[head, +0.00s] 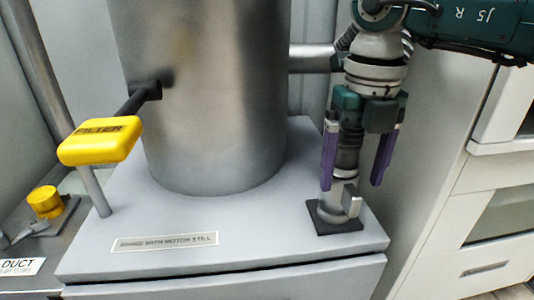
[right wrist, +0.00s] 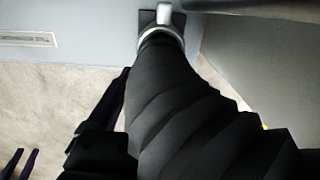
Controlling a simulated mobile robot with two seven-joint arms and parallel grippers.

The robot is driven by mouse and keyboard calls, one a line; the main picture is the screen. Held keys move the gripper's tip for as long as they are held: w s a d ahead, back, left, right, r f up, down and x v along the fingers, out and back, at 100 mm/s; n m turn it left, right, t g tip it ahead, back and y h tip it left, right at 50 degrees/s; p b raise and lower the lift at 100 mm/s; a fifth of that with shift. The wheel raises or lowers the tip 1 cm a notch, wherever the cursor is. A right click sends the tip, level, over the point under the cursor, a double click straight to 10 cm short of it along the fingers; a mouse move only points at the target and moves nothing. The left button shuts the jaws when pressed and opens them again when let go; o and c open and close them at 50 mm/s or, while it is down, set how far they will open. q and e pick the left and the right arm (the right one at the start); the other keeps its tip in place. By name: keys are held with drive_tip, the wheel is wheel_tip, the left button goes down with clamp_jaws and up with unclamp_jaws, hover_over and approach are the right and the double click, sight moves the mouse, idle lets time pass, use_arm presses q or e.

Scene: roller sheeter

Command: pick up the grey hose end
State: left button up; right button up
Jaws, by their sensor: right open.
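The grey hose end (head: 338,193) stands upright on a small dark square plate at the front right corner of the light grey cabinet top. A light lever-like piece sticks up at its side. A dark ribbed hose (head: 348,155) rises from it. My right gripper (head: 356,168) points down over it, its purple fingers open and apart on either side of the hose, with no visible grip. In the right wrist view the black pleated hose (right wrist: 185,105) fills the middle and runs up to the pale grey collar of the hose end (right wrist: 160,34).
A large metal cylinder (head: 215,100) stands on the cabinet top (head: 270,210) left of my gripper. A yellow handle marked FILTER (head: 100,142) sticks out at the left. A yellow knob (head: 45,202) is further left. White drawers (head: 490,240) stand at the right.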

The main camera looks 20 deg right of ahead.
sight(350, 184)
drive_tip(key=shift+w+f+b, duration=0.1)
drive_tip(key=shift+f+b, duration=0.2)
drive_tip(key=shift+f, duration=0.2)
wheel_tip(350, 184, down, 4)
drive_tip(key=b, duration=0.3)
drive_tip(key=shift+f, duration=0.1)
drive_tip(key=shift+w, duration=0.15)
drive_tip(key=shift+c, duration=1.3)
drive_tip(key=shift+s, duration=0.2)
clamp_jaws()
